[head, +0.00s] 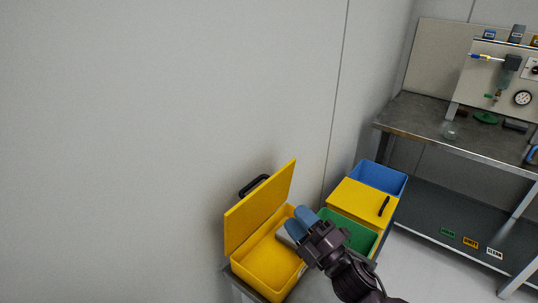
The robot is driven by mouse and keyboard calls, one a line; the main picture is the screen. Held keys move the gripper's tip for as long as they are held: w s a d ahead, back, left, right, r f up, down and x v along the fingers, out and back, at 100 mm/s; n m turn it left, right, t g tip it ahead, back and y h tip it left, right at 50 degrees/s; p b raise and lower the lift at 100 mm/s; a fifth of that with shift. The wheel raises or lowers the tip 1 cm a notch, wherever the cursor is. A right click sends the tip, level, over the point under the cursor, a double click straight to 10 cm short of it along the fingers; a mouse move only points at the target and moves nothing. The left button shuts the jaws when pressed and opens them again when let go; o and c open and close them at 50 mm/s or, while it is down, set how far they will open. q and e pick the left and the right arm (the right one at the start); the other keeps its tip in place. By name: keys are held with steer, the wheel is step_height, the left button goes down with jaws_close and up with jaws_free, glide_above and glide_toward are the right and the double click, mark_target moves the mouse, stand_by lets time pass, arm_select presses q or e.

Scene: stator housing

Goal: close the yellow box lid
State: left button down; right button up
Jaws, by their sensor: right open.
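The yellow box (268,266) stands at the bottom middle of the head view, near the wall. Its yellow lid (258,208) is open and stands up steeply on the left side of the box, with a black handle (254,185) on its outer face. My right gripper (296,226) is open, its blue fingertips over the far right part of the box. A grey-white item partly shows by the fingertips, mostly hidden by them. My left gripper is not in view.
A green bin (362,239), a yellow bin (368,200) with a black handle and a blue bin (380,178) stand right of the box. A metal workbench (410,118) with a gauge panel (500,78) is at the right. A grey wall stands behind the box.

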steer(key=a+r+n+g+y, duration=0.55)
steer(key=a+n+g, duration=0.4)
steer(key=n, duration=0.55)
steer(key=n+g+h+b, duration=0.45)
steer(key=n+h, duration=1.55)
steer(key=n, duration=0.5)
glide_toward(265, 182)
steer(key=shift+g+y, duration=0.25)
steer(key=shift+g, duration=0.05)
steer(key=shift+w+f+b, duration=0.2)
steer(key=shift+f+b, duration=0.25)
steer(key=shift+f, duration=0.95)
steer(key=shift+w+f+b, duration=0.2)
steer(key=shift+f+b, duration=0.25)
steer(key=shift+f, duration=0.95)
steer(key=shift+w+a+f+b, duration=0.1)
steer(key=shift+f+b, duration=0.15)
steer(key=shift+f, duration=0.4)
steer(key=shift+w+a+f+b, duration=0.1)
steer(key=shift+f+b, duration=0.1)
steer(key=shift+f, duration=0.45)
steer(key=shift+a+f+b, duration=0.1)
steer(key=shift+f+b, duration=0.2)
steer(key=shift+f, duration=0.6)
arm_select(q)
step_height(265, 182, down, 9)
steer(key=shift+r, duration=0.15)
